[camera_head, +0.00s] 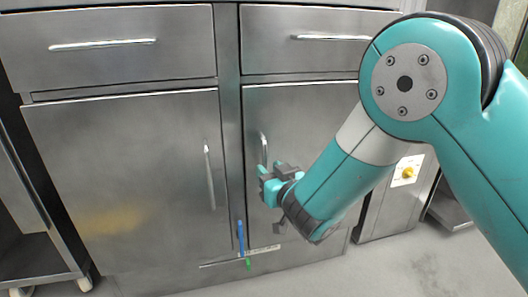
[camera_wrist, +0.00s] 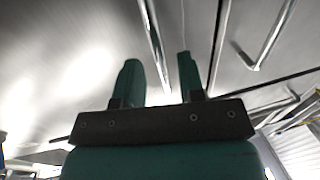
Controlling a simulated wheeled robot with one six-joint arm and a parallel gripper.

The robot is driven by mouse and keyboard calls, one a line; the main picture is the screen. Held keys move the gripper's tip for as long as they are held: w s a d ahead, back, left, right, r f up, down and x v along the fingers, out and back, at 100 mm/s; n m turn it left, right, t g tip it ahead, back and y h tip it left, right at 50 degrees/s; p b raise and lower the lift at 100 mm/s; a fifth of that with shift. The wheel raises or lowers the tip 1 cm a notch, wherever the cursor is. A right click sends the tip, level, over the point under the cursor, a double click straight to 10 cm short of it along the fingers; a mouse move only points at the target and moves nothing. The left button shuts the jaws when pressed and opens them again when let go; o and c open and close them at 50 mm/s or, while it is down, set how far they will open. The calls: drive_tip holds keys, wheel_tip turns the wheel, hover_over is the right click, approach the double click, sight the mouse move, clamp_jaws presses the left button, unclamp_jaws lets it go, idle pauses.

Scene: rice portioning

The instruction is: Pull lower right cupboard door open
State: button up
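The lower right cupboard door (camera_head: 300,110) is grey metal and looks shut in the head view. Its upright bar handle (camera_head: 263,146) is on the left side of the door, with its lower part hidden by my gripper. My gripper (camera_head: 266,182) is at the handle's lower end. In the wrist view its two green fingers (camera_wrist: 160,68) are apart, and an upright metal bar (camera_wrist: 153,40) shows in the gap between them. I cannot tell whether either finger touches the bar.
The lower left door (camera_head: 120,180) with its upright handle (camera_head: 209,176) is beside it. Two drawers sit above. A thin blue piece (camera_head: 240,238) and a green piece (camera_head: 248,263) show low before the doors. A unit with a yellow knob (camera_head: 408,172) stands right. Floor is clear lower right.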

sight(266, 167)
drive_tip(key=shift+w+a, duration=0.3)
drive_tip(key=shift+w, duration=0.35)
drive_tip(key=shift+x, duration=0.8)
clamp_jaws()
drive_tip(key=shift+s+a, duration=0.1)
drive_tip(key=shift+s, duration=0.05)
